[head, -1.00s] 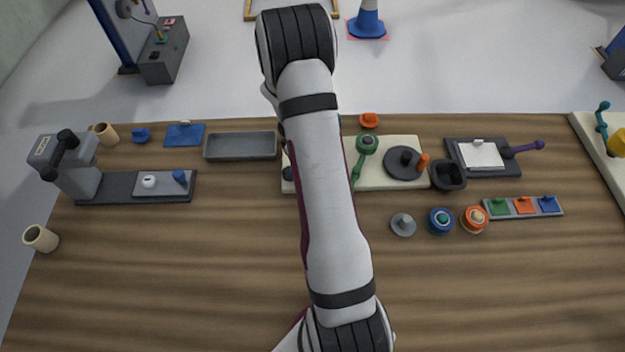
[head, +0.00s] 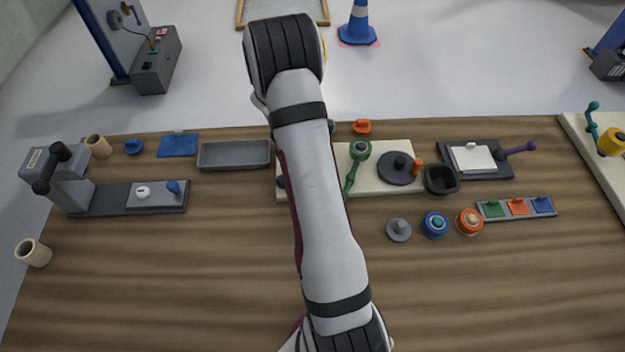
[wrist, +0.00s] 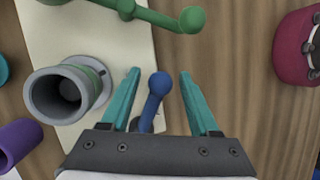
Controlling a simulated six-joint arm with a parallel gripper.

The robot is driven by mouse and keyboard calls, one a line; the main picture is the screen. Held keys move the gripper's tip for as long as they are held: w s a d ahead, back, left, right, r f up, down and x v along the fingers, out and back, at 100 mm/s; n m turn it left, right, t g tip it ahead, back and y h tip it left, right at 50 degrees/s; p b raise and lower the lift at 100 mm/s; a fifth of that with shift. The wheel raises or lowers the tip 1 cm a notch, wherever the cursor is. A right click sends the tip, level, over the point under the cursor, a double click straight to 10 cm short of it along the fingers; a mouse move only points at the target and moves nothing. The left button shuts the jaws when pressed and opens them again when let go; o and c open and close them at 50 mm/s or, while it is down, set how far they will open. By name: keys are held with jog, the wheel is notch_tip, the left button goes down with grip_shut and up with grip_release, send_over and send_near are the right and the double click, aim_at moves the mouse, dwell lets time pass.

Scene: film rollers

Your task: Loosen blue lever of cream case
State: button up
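The cream case (wrist: 92,40) fills the upper left of the wrist view. In the head view the cream case (head: 388,184) lies mid-table, partly hidden by my arm. The blue lever (wrist: 154,100), with a round knob, stands between my gripper's teal fingers in the wrist view; its base is partly hidden by my gripper. My gripper (wrist: 158,73) is open, a finger on each side of the lever, with visible gaps to both. The blue lever and my gripper are hidden behind my arm in the head view.
A green lever (wrist: 165,18) crosses the top of the wrist view. A grey-green hollow cylinder (wrist: 62,90) stands left of my fingers, a purple cylinder (wrist: 18,140) lower left. A crimson round part (wrist: 298,48) is at right. The table front (head: 180,290) is clear.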

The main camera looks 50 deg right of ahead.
jog(key=v, duration=1.5)
jog(key=shift+r, duration=0.4)
jog(key=shift+w, duration=0.15)
